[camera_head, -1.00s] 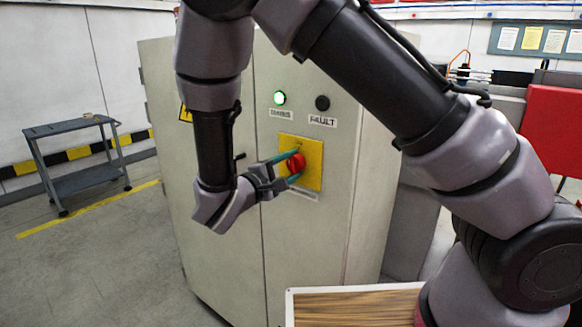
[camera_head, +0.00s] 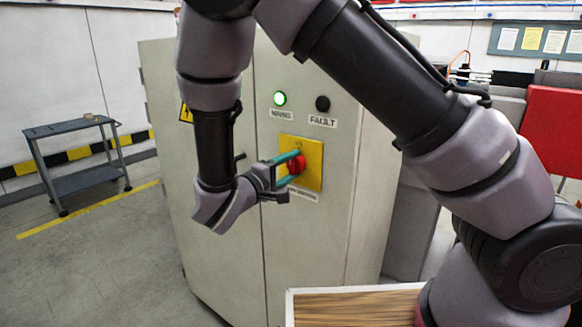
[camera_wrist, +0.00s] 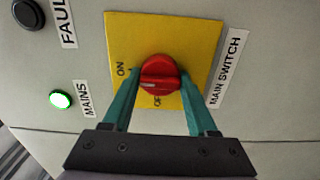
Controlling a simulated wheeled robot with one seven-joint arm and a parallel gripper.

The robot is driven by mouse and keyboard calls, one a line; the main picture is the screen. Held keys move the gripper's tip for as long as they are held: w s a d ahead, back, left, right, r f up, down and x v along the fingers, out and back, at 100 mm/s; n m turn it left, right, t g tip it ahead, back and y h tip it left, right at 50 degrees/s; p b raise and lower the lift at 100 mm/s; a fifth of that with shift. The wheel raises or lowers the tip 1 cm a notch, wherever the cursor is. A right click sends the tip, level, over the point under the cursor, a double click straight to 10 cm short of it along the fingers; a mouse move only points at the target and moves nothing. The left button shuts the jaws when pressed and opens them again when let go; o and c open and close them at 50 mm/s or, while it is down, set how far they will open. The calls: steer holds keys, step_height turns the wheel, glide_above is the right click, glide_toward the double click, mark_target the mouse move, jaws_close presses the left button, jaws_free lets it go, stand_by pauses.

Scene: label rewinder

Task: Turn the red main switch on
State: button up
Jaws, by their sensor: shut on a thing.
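The red main switch (camera_head: 297,164) is a round knob on a yellow plate (camera_head: 314,170) on the cabinet door. In the wrist view the knob (camera_wrist: 160,74) carries a white pointer mark at its left side, near the "ON" lettering; the "OFF" lettering below it is partly covered. My gripper (camera_wrist: 159,80) is shut on the knob, one teal finger on each side. In the head view my gripper (camera_head: 292,168) reaches the knob from the left.
The green mains lamp (camera_head: 279,99) is lit and the fault lamp (camera_head: 322,103) is dark on the grey cabinet (camera_head: 220,260). A grey trolley (camera_head: 85,180) stands at the left. A wood-topped surface (camera_head: 350,307) lies at the lower right.

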steer(key=o, duration=1.4)
steer(key=shift+c, duration=0.2)
steer(key=shift+s, duration=0.1)
steer(key=v, duration=1)
steer(key=shift+s+a, duration=0.25)
